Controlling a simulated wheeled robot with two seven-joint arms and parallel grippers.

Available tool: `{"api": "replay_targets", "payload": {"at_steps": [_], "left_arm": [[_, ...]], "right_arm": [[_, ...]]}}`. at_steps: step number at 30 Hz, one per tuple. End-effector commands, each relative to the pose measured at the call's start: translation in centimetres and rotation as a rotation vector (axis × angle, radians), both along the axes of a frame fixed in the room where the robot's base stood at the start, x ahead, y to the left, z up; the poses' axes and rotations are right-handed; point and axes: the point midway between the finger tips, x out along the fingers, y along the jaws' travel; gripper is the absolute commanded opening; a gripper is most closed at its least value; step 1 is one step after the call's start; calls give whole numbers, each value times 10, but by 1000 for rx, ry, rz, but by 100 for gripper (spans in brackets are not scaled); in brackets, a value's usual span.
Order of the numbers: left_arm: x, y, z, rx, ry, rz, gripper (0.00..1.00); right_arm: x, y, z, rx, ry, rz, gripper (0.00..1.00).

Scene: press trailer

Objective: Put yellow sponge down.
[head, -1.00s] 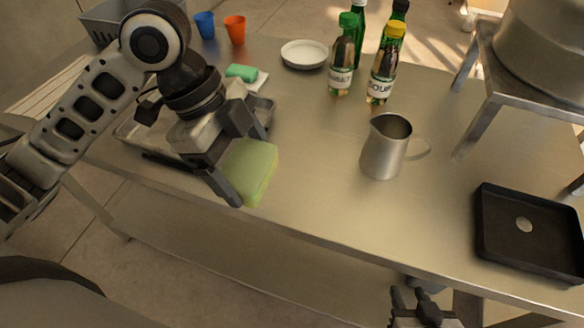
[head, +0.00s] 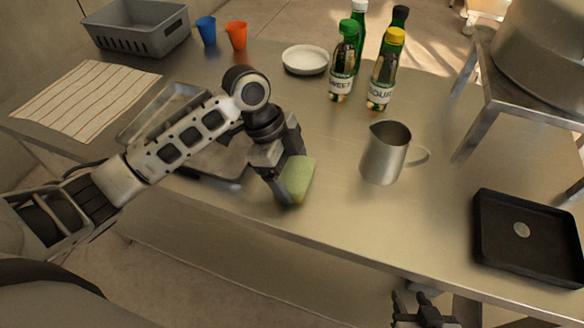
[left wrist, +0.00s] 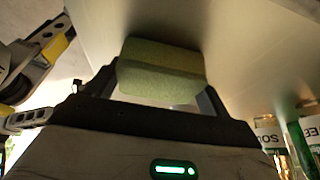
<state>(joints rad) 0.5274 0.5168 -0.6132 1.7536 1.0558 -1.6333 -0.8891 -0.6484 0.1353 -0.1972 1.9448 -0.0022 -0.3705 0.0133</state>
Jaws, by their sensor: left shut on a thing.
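The yellow-green sponge (head: 301,178) is at the front part of the metal table, right of the metal tray. My left gripper (head: 287,186) is shut on it, with the sponge standing on edge between the fingers. In the left wrist view the sponge (left wrist: 160,75) sits between the two fingers, close to the table surface. I cannot tell whether it touches the table. My right gripper (head: 422,308) is at the bottom edge, below the table's front edge and partly cut off; its opening is unclear.
A steel jug (head: 384,155) stands to the right of the sponge, with bare table (head: 335,215) between. Several bottles (head: 343,65) and a white plate (head: 305,60) stand behind. A metal tray (head: 222,160) lies left, partly under my arm. A black tray (head: 490,262) is at the right.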

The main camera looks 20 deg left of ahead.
Motion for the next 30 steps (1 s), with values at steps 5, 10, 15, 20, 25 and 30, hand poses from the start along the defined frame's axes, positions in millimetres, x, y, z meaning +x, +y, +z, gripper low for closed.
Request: {"api": "replay_targets", "payload": {"at_steps": [5, 10, 15, 20, 25, 30], "left_arm": [[0, 0, 0, 0, -2, 1, 59], [0, 0, -2, -1, -2, 1, 92], [0, 0, -2, 0, -1, 2, 100], [1, 1, 2, 0, -3, 1, 100], [2, 11, 25, 2, -8, 2, 100], [3, 26, 60, 1, -8, 2, 100]], "right_arm": [[-1, 0, -2, -1, 3, -1, 36], [-1, 0, -3, -2, 5, -1, 36], [-2, 0, -3, -2, 8, 0, 36], [-2, 0, -4, -2, 10, 0, 36], [-2, 0, -8, -1, 12, -1, 36], [-2, 1, -9, 1, 13, 0, 36]]}}
